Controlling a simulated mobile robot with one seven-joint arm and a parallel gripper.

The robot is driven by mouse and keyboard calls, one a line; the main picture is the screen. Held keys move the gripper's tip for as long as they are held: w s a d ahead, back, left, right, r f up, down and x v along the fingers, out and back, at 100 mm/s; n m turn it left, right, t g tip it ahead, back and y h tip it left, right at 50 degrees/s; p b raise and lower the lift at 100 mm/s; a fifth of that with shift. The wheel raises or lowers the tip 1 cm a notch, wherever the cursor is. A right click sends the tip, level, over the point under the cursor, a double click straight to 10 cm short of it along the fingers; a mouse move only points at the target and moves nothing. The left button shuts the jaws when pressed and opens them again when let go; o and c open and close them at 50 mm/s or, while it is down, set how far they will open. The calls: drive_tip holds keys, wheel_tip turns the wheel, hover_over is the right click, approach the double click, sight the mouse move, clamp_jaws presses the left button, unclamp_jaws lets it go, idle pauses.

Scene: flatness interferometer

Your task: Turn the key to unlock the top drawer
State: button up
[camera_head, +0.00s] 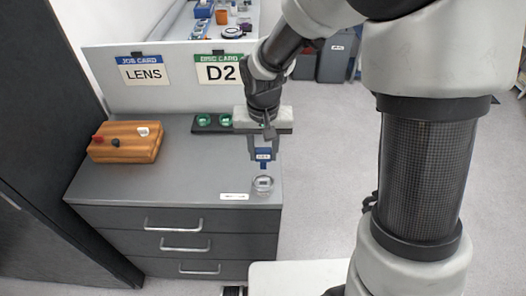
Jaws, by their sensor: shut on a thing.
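The grey drawer cabinet (110,188) stands at the left, with its top drawer (115,218) shut. A round silver lock (263,185) sits on the cabinet top near the front right corner. My gripper (263,158) points down just above the lock and is shut on the blue key (263,165). The key's lower end meets the lock in this view, but I cannot tell how deep it sits or how far it is turned. My fingers hide part of the key.
A wooden block (125,141) with coloured knobs lies at the left of the top. A white label (234,196) lies beside the lock.

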drive_tip(key=shift+f+b, duration=2.55)
drive_tip(key=shift+f, duration=0.65)
drive_tip(key=shift+f+b, duration=1.15)
drive_tip(key=shift+f, duration=0.2)
drive_tip(key=shift+f+m+b, duration=0.1)
drive_tip(key=shift+m+b, duration=0.55)
drive_tip(key=shift+m, duration=0.25)
drive_tip(key=shift+m+b, duration=0.3)
drive_tip(key=shift+m, duration=0.5)
